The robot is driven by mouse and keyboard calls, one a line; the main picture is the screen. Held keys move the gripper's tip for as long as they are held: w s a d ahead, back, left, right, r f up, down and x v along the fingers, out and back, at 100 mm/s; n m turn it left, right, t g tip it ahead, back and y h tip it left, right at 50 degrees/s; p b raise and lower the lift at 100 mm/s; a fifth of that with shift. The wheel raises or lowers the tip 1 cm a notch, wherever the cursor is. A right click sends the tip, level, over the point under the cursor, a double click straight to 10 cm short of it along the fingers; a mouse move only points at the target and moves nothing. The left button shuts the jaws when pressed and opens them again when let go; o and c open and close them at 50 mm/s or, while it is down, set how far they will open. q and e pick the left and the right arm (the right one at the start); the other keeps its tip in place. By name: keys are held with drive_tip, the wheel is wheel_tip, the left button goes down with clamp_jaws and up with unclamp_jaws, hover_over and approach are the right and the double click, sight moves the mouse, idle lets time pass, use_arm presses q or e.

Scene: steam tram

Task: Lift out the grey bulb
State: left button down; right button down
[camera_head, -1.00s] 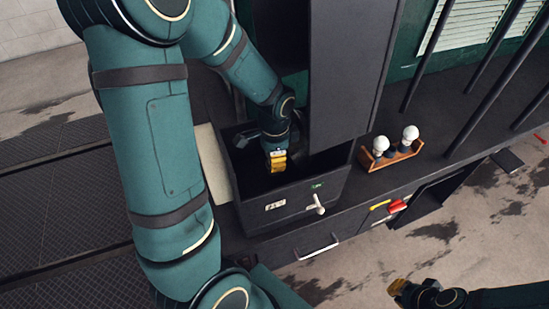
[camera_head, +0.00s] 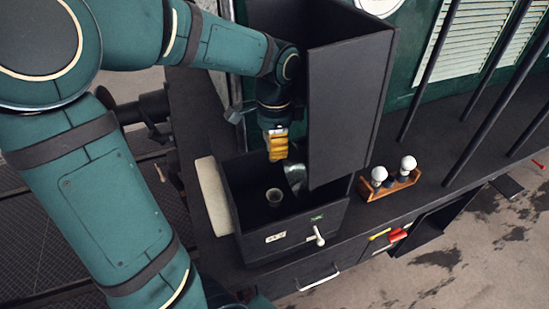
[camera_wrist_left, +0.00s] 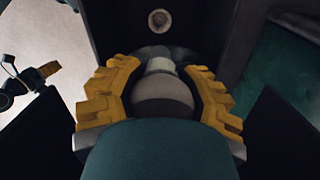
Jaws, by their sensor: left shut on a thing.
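My left gripper (camera_head: 277,146) is above the open dark box (camera_head: 290,228) in the head view. In the left wrist view its yellow fingers (camera_wrist_left: 163,100) are shut around the grey bulb (camera_wrist_left: 162,92), whose paler neck points away from the camera. The bulb is hardly seen in the head view, hidden by the gripper. A round socket (camera_head: 273,196) stands empty in the box; it also shows in the wrist view (camera_wrist_left: 160,19), apart from the bulb. My right gripper (camera_wrist_left: 46,69) appears small at the left of the wrist view, its opening unclear.
A wooden holder (camera_head: 390,187) with two white bulbs (camera_head: 408,164) stands right of the box. A tall dark panel (camera_head: 348,105) rises close beside the gripper. A pale pad (camera_head: 213,195) stands at the box's left side. A grey rounded shape (camera_head: 295,177) sits inside the box.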

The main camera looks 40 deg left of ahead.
use_arm(q)
drive_tip(key=shift+r, duration=0.7)
drive_tip(key=shift+r+p, duration=0.8)
drive_tip(key=shift+r, duration=0.1)
